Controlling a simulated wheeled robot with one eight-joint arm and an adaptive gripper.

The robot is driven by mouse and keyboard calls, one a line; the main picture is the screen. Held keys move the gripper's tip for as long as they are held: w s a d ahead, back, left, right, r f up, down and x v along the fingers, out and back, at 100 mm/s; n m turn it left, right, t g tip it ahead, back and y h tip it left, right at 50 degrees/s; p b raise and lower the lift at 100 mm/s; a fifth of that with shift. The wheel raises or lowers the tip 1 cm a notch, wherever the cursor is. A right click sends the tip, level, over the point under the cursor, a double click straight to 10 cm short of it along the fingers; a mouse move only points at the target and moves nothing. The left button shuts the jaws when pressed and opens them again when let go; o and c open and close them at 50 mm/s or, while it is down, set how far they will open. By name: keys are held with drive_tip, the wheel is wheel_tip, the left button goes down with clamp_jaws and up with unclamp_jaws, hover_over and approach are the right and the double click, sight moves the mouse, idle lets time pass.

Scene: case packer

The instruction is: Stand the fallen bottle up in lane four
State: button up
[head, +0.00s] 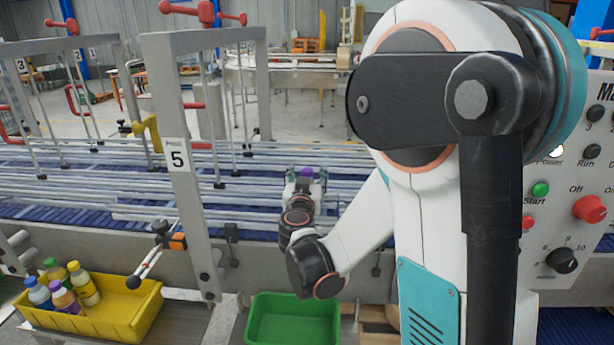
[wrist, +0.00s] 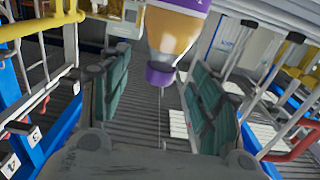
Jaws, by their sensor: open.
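The bottle (wrist: 178,32) has a purple cap, an amber-coloured body and a purple label; it shows at the top of the wrist view, cut off by the edge. Its cap (wrist: 160,75) points toward my gripper (wrist: 160,62) and lies between the two green-padded fingers, with a gap on each side. My gripper is open. In the head view my gripper (head: 306,176) is over the railed conveyor, with a purple spot (head: 307,172) at its fingers; the rest of the bottle is hidden there. I cannot tell whether the bottle touches anything.
Metal lane rails (head: 90,185) run across the blue conveyor. A grey post marked 5 (head: 178,170) stands left of my arm. A yellow crate (head: 125,312) with several bottles and an empty green crate (head: 292,305) are in front. A control panel (head: 560,210) is at right.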

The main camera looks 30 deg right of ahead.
drive_tip(key=s+a+f+n+g+y, duration=0.1)
drive_tip(key=s+a+n+g+y, duration=0.1)
drive_tip(key=s+a, duration=0.4)
drive_tip(key=s+a+f+n+g+y, duration=0.2)
drive_tip(key=s+a, duration=0.4)
drive_tip(key=s, duration=0.8)
drive_tip(key=s+a+f+n+g+y, duration=0.1)
drive_tip(key=s+a+n+g+y, duration=0.1)
drive_tip(key=s+a+y, duration=0.4)
drive_tip(key=s+g, duration=0.1)
drive_tip(key=s, duration=0.3)
drive_tip(key=shift+a+f+n+g, duration=0.2)
drive_tip(key=shift+f+n+g, duration=0.15)
drive_tip(key=shift+n+g, duration=0.05)
